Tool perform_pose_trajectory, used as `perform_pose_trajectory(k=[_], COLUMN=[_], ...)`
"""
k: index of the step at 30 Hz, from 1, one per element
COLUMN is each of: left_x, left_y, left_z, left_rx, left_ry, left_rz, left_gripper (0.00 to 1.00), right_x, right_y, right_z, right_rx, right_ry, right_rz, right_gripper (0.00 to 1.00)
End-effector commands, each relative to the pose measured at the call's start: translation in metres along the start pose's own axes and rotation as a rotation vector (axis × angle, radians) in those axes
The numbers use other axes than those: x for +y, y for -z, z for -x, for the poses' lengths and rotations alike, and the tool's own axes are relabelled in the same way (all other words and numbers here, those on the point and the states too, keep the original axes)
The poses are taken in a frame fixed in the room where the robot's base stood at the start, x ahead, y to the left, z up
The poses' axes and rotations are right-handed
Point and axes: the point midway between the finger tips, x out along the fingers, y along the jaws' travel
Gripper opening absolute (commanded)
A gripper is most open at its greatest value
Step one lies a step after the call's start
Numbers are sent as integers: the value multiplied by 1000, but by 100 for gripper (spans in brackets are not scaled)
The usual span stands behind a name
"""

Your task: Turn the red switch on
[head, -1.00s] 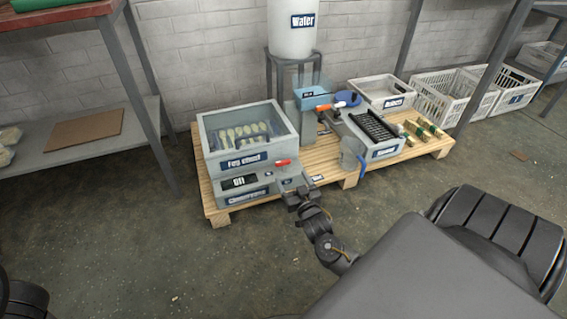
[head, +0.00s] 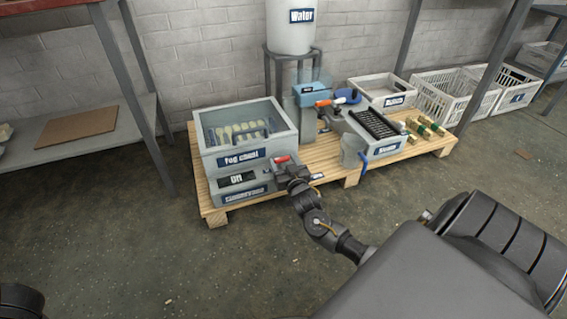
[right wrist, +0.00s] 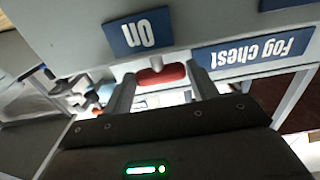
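The red switch (head: 282,160) is on the right part of the fog chest (head: 238,128). In the right wrist view the red switch (right wrist: 162,74) lies between my fingers, with a gap at either side. A blue ON plate (right wrist: 138,33) and the Fog chest label (right wrist: 255,52) appear upside down there. My right gripper (head: 286,172) is open, just in front of the switch, and hides part of the area below it. My left gripper is not in view.
The chest stands on a wooden pallet (head: 326,173). A water tank (head: 291,25), a steam unit (head: 375,135) with a blue handle and white crates (head: 447,97) stand to its right. A grey shelf post (head: 140,85) is at the left.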

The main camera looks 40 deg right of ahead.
Motion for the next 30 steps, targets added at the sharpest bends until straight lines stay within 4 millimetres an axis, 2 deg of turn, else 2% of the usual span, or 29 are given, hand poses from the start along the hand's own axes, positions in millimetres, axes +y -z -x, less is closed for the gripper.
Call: perform_pose_trajectory(k=[1,6,17,24,30], left_x=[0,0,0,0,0], left_y=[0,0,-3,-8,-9], left_z=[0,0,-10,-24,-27], left_rx=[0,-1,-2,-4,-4], left_ry=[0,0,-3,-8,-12], left_rz=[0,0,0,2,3], left_gripper=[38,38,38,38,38], right_x=[0,0,3,6,9], right_y=[0,0,2,2,0], right_z=[0,0,0,-1,-2], right_rx=[0,0,-2,-3,-4], right_ry=[0,0,77,250,423], right_rz=[0,0,3,3,2], right_gripper=[52,32,32,32,32])
